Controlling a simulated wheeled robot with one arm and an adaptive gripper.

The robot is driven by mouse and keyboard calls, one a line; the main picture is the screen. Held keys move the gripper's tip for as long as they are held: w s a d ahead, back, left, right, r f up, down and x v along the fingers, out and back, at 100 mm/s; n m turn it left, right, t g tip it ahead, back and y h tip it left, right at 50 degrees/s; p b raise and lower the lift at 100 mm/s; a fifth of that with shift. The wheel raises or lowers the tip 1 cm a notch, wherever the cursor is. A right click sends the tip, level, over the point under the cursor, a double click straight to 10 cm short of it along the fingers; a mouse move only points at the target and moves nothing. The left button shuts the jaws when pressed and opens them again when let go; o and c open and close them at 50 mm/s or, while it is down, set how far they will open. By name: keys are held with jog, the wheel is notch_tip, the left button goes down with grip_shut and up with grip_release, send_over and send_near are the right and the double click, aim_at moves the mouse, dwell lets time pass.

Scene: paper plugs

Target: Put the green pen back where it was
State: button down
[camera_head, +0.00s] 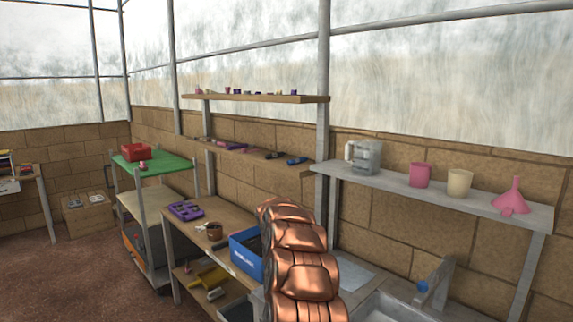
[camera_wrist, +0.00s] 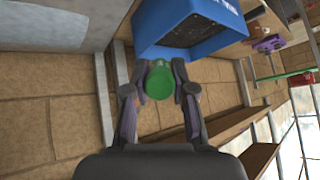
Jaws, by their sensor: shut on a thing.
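In the wrist view my gripper (camera_wrist: 160,85) is shut on a green, round-ended thing, which I take to be the green pen (camera_wrist: 159,80). Only its end shows between the fingers; the rest is hidden. A blue box (camera_wrist: 195,15) with a dark inside lies just beyond the fingertips. I cannot tell whether the pen touches it. In the head view the blue box (camera_head: 242,262) stands on the wooden workbench, partly behind my copper arm, and my gripper and the pen do not show.
The workbench (camera_head: 236,220) also holds a purple part (camera_head: 186,210) and a brown pot (camera_head: 214,231). Wooden shelves (camera_head: 262,98) with small items run along the brick wall. A grey shelf (camera_head: 475,203) holds a jug, cups and a funnel. A green-topped cart (camera_head: 170,163) stands left.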

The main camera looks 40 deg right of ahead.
jog(key=s+d+r+m+g+h+p, duration=0.1)
jog(key=d+r, duration=0.3)
jog(key=r, duration=0.4)
jog(key=s+d+r+m+g+h+p, duration=0.1)
jog(key=s+d+r+m+g+h, duration=0.1)
jog(key=r, duration=0.7)
jog(key=s+d+r+m+g+h+p, duration=0.1)
jog(key=s+d+r+m+g+h, duration=0.1)
jog(key=d+r, duration=0.5)
jog(key=shift+s+d+r+m+h, duration=0.15)
jog(key=shift+s+r+m+h, duration=0.75)
jog(key=shift+h, duration=0.5)
jog(key=shift+s+r, duration=0.1)
jog(key=shift+s+d+r+g, duration=0.1)
jog(key=shift+s+r+g, duration=0.05)
jog(key=shift+r+g, duration=0.2)
jog(key=shift+s+d+r, duration=0.1)
jog(key=shift+s+r, duration=0.1)
jog(key=shift+r, duration=0.05)
